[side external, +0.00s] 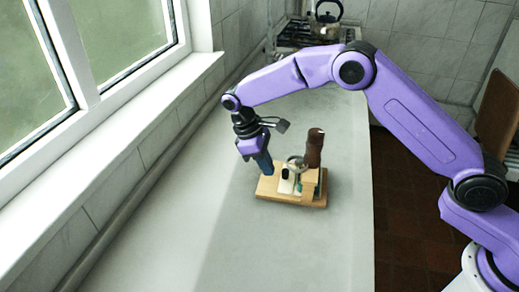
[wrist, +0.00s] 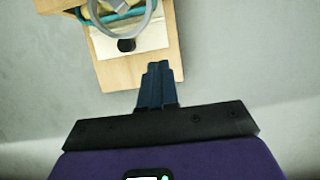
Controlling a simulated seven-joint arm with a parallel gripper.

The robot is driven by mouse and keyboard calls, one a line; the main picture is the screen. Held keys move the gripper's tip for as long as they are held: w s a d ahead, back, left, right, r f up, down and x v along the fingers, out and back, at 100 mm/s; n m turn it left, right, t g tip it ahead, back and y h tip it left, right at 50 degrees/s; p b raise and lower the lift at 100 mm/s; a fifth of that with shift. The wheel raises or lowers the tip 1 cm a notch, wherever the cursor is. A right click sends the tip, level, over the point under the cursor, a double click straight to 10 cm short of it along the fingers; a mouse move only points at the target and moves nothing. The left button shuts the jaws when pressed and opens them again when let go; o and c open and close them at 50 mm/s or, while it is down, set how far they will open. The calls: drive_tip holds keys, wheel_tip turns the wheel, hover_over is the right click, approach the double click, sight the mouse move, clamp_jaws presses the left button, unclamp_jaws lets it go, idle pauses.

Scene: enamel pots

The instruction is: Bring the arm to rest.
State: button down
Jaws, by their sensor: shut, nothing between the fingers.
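My gripper (side external: 268,170) points down with its dark blue fingers together and nothing between them. In the side external view its fingertips are at the left end of a small wooden stand (side external: 265,190). In the wrist view the shut fingers (wrist: 157,72) overlap the near edge of the wooden board (wrist: 115,78). I cannot tell whether they touch it or are above it. My arm is bent and reaches out over the grey worktop (side external: 210,240).
The stand carries a dark brown upright cylinder (side external: 315,150), a pale ring (wrist: 148,18) and a white plate with a black knob (wrist: 126,45). A window and sill (side external: 180,90) run along the left. A kettle (side external: 326,14) stands on a stove behind. The front worktop is clear.

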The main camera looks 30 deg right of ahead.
drive_tip(key=s+r+n+t, duration=0.1)
drive_tip(key=s+r, duration=0.5)
drive_tip(key=r, duration=0.4)
drive_tip(key=s+d+y, duration=0.1)
drive_tip(key=s+d, duration=0.4)
drive_tip(key=s, duration=0.4)
drive_tip(key=s+d+n+t+y, duration=0.1)
drive_tip(key=s+d, duration=0.5)
drive_tip(key=s, duration=0.3)
drive_tip(key=s+d+r+n+t+y, duration=0.1)
drive_tip(key=s+d, duration=0.5)
drive_tip(key=s, duration=0.3)
drive_tip(key=shift+s+d+y, duration=0.2)
drive_tip(key=shift+s+y, duration=0.15)
drive_tip(key=shift+y, duration=0.05)
